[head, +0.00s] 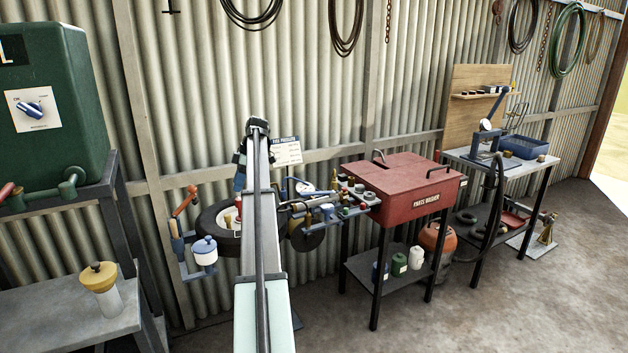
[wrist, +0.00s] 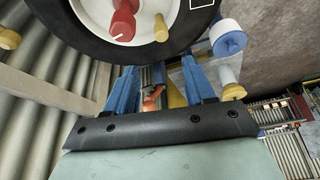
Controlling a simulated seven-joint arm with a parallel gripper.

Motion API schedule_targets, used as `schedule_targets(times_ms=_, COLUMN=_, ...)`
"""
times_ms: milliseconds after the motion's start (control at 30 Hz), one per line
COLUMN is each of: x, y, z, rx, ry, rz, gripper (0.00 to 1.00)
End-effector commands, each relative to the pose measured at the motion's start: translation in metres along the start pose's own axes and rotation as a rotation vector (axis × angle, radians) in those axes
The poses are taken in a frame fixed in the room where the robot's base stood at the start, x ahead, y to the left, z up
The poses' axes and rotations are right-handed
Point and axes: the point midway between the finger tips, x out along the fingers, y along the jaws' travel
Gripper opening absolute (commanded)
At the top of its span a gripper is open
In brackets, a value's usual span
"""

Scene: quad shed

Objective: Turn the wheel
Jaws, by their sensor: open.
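The wheel, with a black tyre (head: 208,222) and a pale hub, is mounted at the wall in the head view, partly hidden by my arm. In the wrist view the tyre (wrist: 88,38) fills the top. A red knob (wrist: 123,22) and a yellow peg (wrist: 160,30) stand out from its hub. My gripper (wrist: 160,80) is open, its two blue fingers spread just below the tyre's rim in that view. No part of the wheel is seen between the fingers; whether a fingertip touches the tyre I cannot tell.
A blue-capped white pot (head: 204,251) and an orange-headed tool (head: 185,200) sit left of the wheel. A cluster of small fittings (head: 330,207) is right of it, then a red parts washer (head: 405,188). A green tank (head: 55,100) stands left. Floor shows at right.

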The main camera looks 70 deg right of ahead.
Motion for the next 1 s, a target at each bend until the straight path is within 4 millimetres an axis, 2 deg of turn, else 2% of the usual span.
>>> schedule_targets(times_ms=33, x=-0.006, y=0.002, z=0.000, rx=0.013, ry=0.000, rz=0.006, gripper=0.54)
schedule_targets(times_ms=167, x=-0.004, y=0.010, z=0.000, rx=0.132, ry=0.004, rz=0.051, gripper=0.54)
schedule_targets(times_ms=433, x=-0.010, y=0.049, z=0.015, rx=0.357, ry=-0.029, rz=0.273, gripper=0.54)
schedule_targets(times_ms=800, x=-0.030, y=0.087, z=0.047, rx=0.563, ry=-0.076, rz=0.598, gripper=0.54)
schedule_targets(times_ms=1000, x=-0.043, y=0.100, z=0.072, rx=0.627, ry=-0.101, rz=0.769, gripper=0.54)
